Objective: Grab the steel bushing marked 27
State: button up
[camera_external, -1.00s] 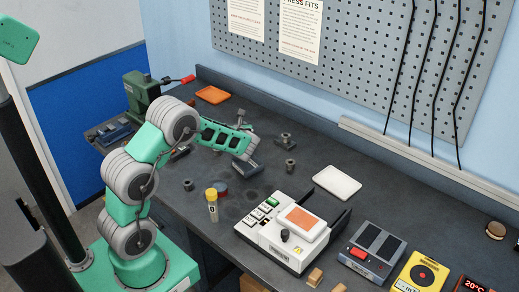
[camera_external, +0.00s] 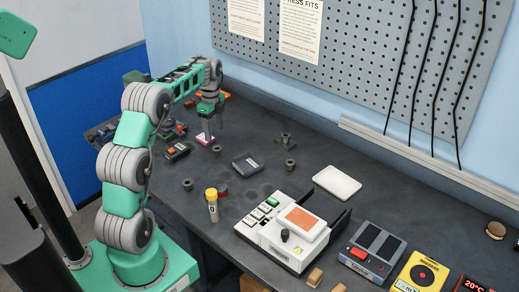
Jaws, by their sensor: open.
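Several small dark ring-like parts that look like bushings stand on the bench: one at the left front (camera_external: 187,184), one right of the middle (camera_external: 290,164), and one near my gripper (camera_external: 217,149). Another dark part (camera_external: 285,140) sits on a flat base farther back. No number is readable on any of them, so I cannot tell which is marked 27.
A dark grey box with a label (camera_external: 247,163) lies mid-bench. A white machine with an orange pad (camera_external: 270,241), a white tray (camera_external: 337,183) and meters fill the right. The bench around the left front bushing is mostly clear.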

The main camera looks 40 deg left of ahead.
aim_at(217, 151)
jog(key=f, duration=0.2)
jog(key=f+p, duration=0.1)
jog(key=f, duration=0.2)
jog(key=f+p, duration=0.1)
jog(key=f, duration=0.1)
jog(key=shift+w+a+f, duration=0.1)
jog(key=shift+w+f, duration=0.2)
jog(key=shift+f, duration=0.1)
grip_shut()
